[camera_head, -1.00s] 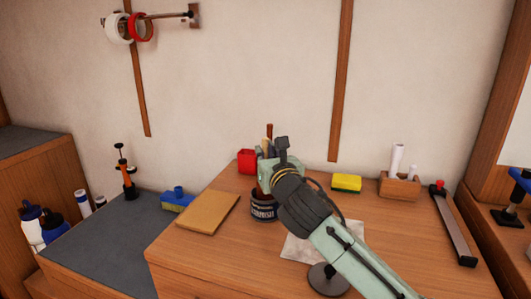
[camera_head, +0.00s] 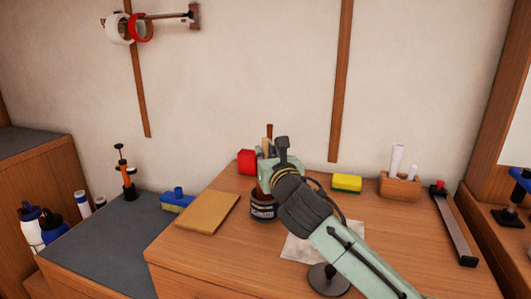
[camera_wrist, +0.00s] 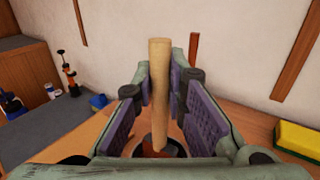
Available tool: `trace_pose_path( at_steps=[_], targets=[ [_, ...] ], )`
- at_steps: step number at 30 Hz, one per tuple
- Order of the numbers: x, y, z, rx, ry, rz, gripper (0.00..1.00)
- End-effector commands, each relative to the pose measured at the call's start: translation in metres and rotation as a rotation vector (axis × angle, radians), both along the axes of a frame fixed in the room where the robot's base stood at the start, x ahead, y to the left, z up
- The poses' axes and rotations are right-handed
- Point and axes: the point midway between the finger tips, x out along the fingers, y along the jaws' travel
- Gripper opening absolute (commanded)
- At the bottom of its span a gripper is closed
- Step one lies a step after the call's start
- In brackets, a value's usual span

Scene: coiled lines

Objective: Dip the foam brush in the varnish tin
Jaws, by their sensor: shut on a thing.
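My gripper (camera_wrist: 160,97) is shut on the pale wooden handle of the foam brush (camera_wrist: 159,60), which stands about upright between the purple pads in the wrist view. The dark varnish tin (camera_head: 263,212) with a pale label stands on the wooden bench, and my gripper is right above it in the head view. The tin's dark rim shows around the brush's lower end in the wrist view (camera_wrist: 176,147). The foam head is hidden by my gripper and the tin, so I cannot tell how deep it sits.
A tan board (camera_head: 207,212) lies left of the tin, and a red container (camera_head: 246,161) stands behind it. A pale sheet (camera_head: 297,249) lies under my arm. A yellow sponge (camera_head: 346,183), a wooden holder (camera_head: 399,187) and a long clamp (camera_head: 453,226) are to the right.

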Motion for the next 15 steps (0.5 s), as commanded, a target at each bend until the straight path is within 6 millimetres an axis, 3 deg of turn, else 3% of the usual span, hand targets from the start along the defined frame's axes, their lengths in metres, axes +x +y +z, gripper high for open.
trace_pose_path(
  at_steps=[8,15],
  targets=[
    [0.001,0.000,-0.003,0.000,0.009,-0.001,0.00],
    [0.001,0.000,0.015,-0.003,0.006,-0.001,0.00]
  ],
)
